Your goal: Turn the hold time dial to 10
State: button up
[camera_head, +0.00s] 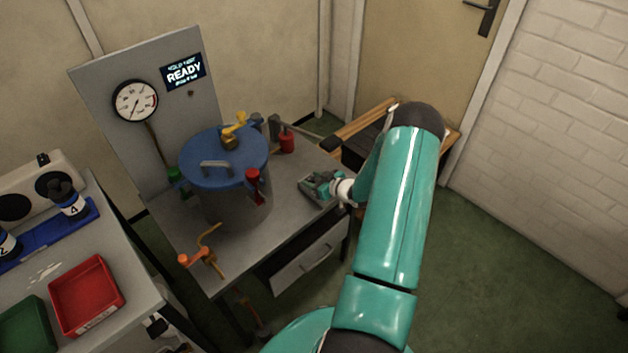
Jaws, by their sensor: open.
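A grey upright panel (100,75) stands behind the bench. It carries a round white gauge (135,101) and a dark display (183,72) that reads READY, with smaller lines too blurred to read surely. A small dark knob or button (190,93) sits just below the display. I cannot tell whether it is the hold time dial, and no numbered dial is readable. My gripper (312,187) is at the right end of the bench, right of the blue-lidded cylinder and apart from it. It is open, and its fingers are small and hard to make out.
The grey cylinder with a blue lid (222,158) stands mid-bench, with red, green and yellow fittings around its rim. An orange-handled valve (200,257) is at the front. A red bin (88,295) and a green bin (27,328) sit on the left table. Green floor is free at right.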

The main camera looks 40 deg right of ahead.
grip_shut()
jog(key=shift+a, duration=0.1)
jog(key=m+h, duration=0.4)
jog(key=a+m+g+h, duration=0.1)
jog(key=m+h, duration=0.1)
jog(key=shift+w+h, duration=0.15)
jog(key=shift+h, duration=0.25)
jog(key=m+g+h, duration=0.1)
jog(key=m+h, duration=0.1)
jog(key=shift+w+a+m+g+h, duration=0.1)
jog(key=shift+m+g+h, duration=0.2)
jog(key=shift+g, duration=0.1)
jog(key=shift+w+m+g+h, duration=0.1)
jog(key=shift+m+g+h, duration=1.15)
jog(key=shift+m, duration=0.25)
jog(key=shift+h, duration=0.25)
